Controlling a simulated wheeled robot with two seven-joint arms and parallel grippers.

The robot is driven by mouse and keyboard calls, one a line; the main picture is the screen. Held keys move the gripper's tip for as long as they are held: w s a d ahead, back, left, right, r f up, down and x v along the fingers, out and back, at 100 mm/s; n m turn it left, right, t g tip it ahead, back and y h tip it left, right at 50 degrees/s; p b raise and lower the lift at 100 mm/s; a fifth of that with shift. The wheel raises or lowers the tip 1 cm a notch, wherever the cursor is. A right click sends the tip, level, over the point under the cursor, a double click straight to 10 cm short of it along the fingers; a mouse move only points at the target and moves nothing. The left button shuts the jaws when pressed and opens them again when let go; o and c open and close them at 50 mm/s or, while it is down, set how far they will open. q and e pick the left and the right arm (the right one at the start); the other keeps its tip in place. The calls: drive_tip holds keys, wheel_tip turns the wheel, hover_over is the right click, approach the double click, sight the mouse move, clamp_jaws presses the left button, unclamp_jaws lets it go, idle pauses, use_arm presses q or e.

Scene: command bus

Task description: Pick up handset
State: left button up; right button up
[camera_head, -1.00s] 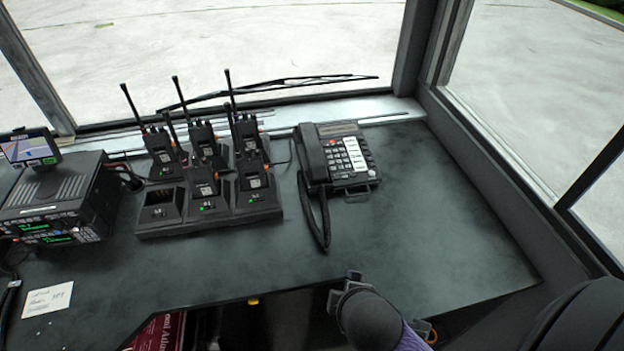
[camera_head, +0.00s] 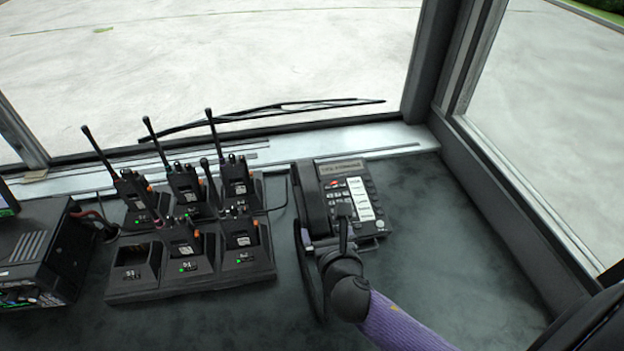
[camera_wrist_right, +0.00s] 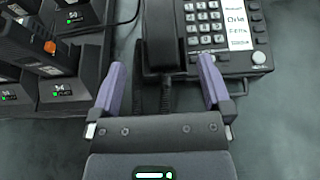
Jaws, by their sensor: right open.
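The black handset (camera_head: 311,198) rests on the left side of the desk phone (camera_head: 363,190), which stands on the dark counter below the windshield. In the right wrist view the handset (camera_wrist_right: 161,35) lies ahead of and between the fingers of my right gripper (camera_wrist_right: 163,82). This gripper is open and empty, its two purple fingers on either side of the handset's lower end and cord. In the head view my right gripper (camera_head: 324,232) is over the phone's near edge and hides part of it. I cannot tell whether the fingers touch the handset. My left gripper is not in view.
A charger rack (camera_head: 190,283) with several upright two-way radios (camera_head: 186,237) and an empty slot stands left of the phone. A radio unit (camera_head: 38,250) sits at the far left. The counter (camera_head: 440,240) right of the phone is clear up to the side window frame.

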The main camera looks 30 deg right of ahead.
sight(316, 209)
drive_tip(key=b+x, duration=0.3)
drive_tip(key=x, duration=0.5)
drive_tip(key=shift+w+d+f+b, duration=0.1)
drive_tip(key=shift+w+b, duration=0.2)
drive_tip(key=shift+b, duration=0.05)
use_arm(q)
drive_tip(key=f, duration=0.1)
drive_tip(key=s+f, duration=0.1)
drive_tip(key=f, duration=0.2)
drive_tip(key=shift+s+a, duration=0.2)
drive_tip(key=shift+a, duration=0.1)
use_arm(e)
clamp_jaws()
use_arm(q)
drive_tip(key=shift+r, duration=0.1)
